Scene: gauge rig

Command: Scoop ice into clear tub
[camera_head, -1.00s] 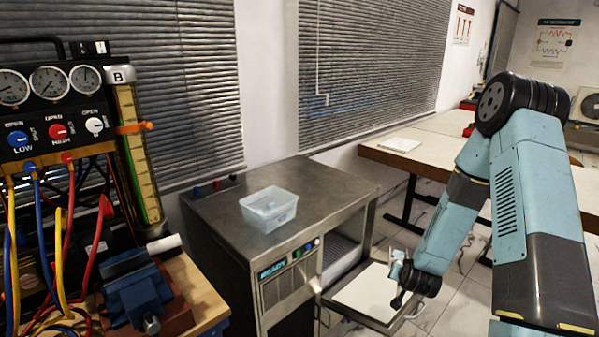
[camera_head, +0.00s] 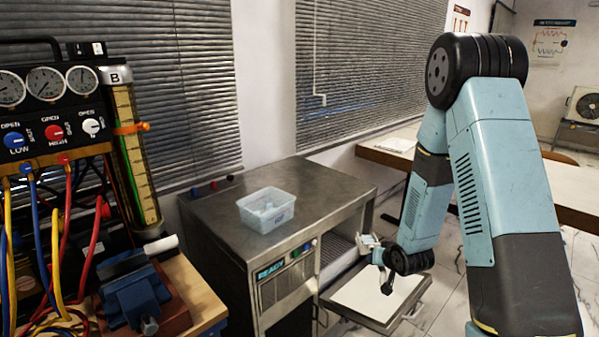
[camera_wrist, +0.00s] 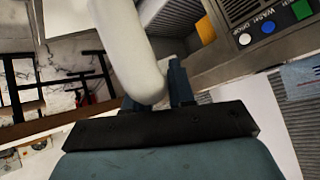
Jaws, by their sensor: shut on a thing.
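The clear tub (camera_head: 267,222) stands upright on top of the steel ice machine (camera_head: 320,187), with pale pieces inside that look like ice. My gripper (camera_head: 374,254) is to the right of the machine, in front of its open bay and over the pulled-out tray. In the wrist view my gripper (camera_wrist: 157,92) is shut on a thick white curved handle (camera_wrist: 130,45), which looks like the scoop's. The scoop's bowl is not clear in either view, so I cannot tell whether it holds ice.
The pulled-out tray (camera_head: 367,301) with a white surface juts from the machine's lower right. A blue vise (camera_head: 137,297) and a gauge panel with hoses (camera_head: 55,128) stand at the left. A long table (camera_head: 372,153) is behind my arm.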

